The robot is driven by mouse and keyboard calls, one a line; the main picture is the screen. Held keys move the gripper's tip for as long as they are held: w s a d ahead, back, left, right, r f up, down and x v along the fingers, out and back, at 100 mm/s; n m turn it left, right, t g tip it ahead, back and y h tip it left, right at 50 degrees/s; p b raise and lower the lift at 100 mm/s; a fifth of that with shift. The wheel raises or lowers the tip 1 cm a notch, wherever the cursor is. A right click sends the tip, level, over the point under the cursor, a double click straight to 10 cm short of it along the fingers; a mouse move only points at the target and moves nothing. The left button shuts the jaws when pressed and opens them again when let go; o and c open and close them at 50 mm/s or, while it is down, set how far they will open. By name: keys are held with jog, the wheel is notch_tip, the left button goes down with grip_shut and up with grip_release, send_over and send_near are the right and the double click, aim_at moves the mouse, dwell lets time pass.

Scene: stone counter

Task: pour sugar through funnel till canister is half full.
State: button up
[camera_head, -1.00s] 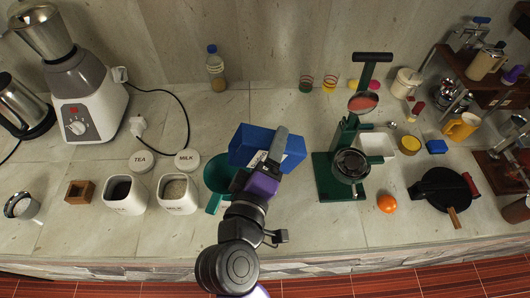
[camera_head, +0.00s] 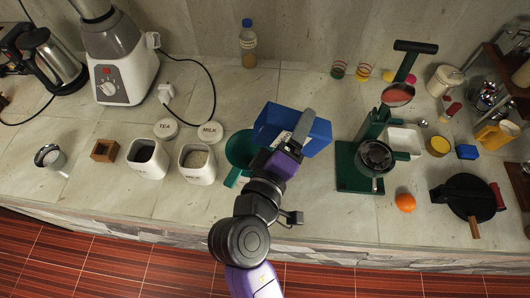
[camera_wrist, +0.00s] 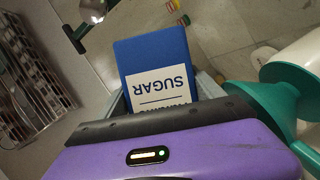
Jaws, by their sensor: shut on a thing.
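A blue box labelled SUGAR (camera_wrist: 155,60) is held in my gripper (camera_head: 298,140). It also shows in the head view (camera_head: 275,122), just right of the green funnel (camera_head: 238,147). I cannot tell whether the box is lifted clear of the counter. The funnel also shows at the right of the wrist view (camera_wrist: 270,98), beside a white rounded object (camera_wrist: 305,62) that is cut off by the edge. What lies under the funnel is hidden in the head view. Left of it stand two open white canisters, one with pale contents (camera_head: 197,166) and one dark inside (camera_head: 148,160).
The TEA lid (camera_head: 166,129) and MILK lid (camera_head: 210,132) lie behind the canisters. A green lever press (camera_head: 372,150) stands right of the box. An orange (camera_head: 405,202) and a black round pan-like device (camera_head: 467,195) are further right. A blender (camera_head: 122,60) stands back left.

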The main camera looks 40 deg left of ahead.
jog(key=shift+s+a+f+n+t+b, duration=0.1)
jog(key=shift+f+n+t+b, duration=0.15)
jog(key=shift+n+b, duration=0.3)
jog(key=shift+s+a+f+n+t+b, duration=0.1)
jog(key=shift+f+n+t+b, duration=0.15)
jog(key=shift+n+b, duration=0.25)
dwell(7.0)
